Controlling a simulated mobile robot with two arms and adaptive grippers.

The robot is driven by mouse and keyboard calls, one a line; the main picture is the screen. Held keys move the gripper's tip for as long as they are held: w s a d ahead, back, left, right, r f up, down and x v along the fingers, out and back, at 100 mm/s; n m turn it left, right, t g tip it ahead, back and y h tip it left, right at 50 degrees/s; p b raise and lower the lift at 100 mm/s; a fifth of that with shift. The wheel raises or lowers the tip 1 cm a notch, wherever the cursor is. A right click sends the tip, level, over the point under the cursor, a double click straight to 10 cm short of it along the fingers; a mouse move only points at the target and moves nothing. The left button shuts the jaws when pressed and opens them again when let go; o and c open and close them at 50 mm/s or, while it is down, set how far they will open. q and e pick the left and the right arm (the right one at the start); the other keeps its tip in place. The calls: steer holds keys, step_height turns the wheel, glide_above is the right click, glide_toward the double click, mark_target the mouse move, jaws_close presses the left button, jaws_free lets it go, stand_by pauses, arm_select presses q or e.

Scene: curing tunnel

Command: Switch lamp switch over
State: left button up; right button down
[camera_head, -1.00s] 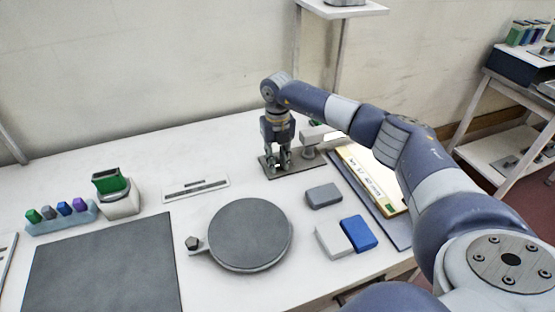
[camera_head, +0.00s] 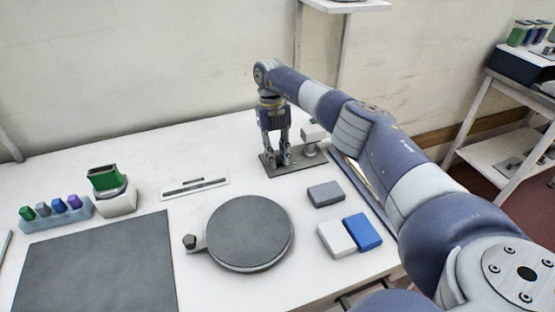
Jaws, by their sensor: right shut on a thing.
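My right gripper (camera_head: 277,161) points down at the left part of a dark base plate (camera_head: 299,168) at the back of the table. Its fingers are shut on the lamp switch, which they largely hide. The lamp (camera_head: 312,133), a pale head on a short round post, stands on the right part of the same plate. My right forearm passes close to its right side and covers the lit panel area. My left gripper is not in view.
A round grey turntable (camera_head: 248,232) stands in front. Grey (camera_head: 325,194), white (camera_head: 335,238) and blue (camera_head: 362,231) blocks lie to its right. At left are a dark mat (camera_head: 95,265), a green-topped holder (camera_head: 110,190) and a rack of coloured pieces (camera_head: 55,215).

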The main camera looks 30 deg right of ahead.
steer(key=shift+d+r, duration=0.1)
stand_by(0.3)
steer(key=c, duration=1.4)
jaws_free()
steer(key=shift+w, duration=0.1)
steer(key=v, duration=0.7)
steer(key=shift+r, duration=0.2)
